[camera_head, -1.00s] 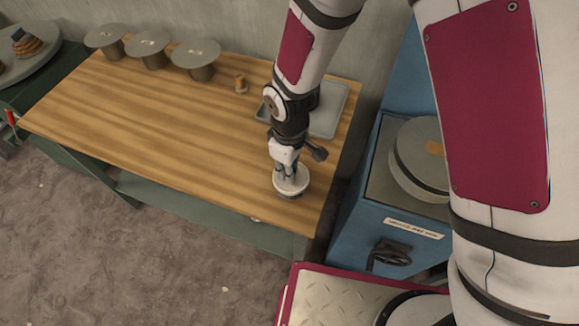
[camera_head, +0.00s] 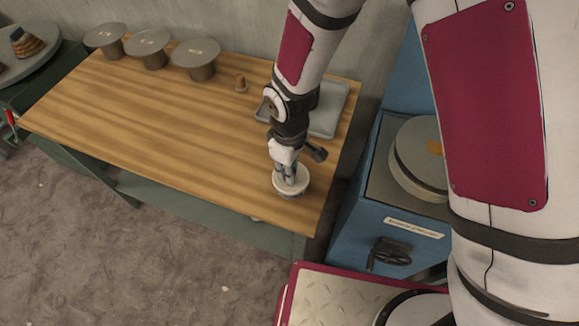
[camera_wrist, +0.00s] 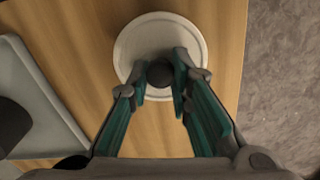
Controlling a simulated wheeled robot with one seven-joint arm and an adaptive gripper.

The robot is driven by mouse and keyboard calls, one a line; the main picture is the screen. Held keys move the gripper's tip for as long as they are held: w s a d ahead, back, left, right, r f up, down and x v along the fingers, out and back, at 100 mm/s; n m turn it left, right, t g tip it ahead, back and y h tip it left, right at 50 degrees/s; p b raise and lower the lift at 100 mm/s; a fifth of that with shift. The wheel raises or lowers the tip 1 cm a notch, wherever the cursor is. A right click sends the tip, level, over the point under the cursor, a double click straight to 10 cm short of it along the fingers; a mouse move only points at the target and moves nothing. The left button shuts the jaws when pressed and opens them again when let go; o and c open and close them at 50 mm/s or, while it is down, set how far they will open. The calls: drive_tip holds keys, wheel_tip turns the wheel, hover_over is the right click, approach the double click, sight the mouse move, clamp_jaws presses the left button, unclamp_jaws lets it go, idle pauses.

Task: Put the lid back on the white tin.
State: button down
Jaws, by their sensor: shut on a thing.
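The lid is a round pale disc with a dark knob (camera_wrist: 160,73). In the wrist view the lid (camera_wrist: 135,42) fills the top centre, with the fingers of my gripper (camera_wrist: 161,80) closed on either side of its knob. In the head view my gripper (camera_head: 289,183) points down over the lid (camera_head: 304,182), near the table's front right corner. A pale, narrow side shows just under the lid; it may be the white tin, which is mostly hidden. I cannot tell whether the lid is seated or held slightly above.
The wooden table (camera_head: 150,115) is clear across its middle and left. A grey tray (camera_head: 331,112) lies behind my gripper. A blue cabinet (camera_head: 365,205) stands at the right.

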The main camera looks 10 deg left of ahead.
idle(0.4)
drive_tip(key=c, duration=1.4)
unclamp_jaws()
drive_tip(key=shift+o, duration=0.4)
drive_tip(key=o, duration=0.4)
drive_tip(key=shift+o, duration=0.2)
drive_tip(key=shift+r+p, duration=0.55)
drive_tip(key=shift+r, duration=0.6)
drive_tip(key=shift+r+p, duration=1)
drive_tip(key=shift+r, duration=1.35)
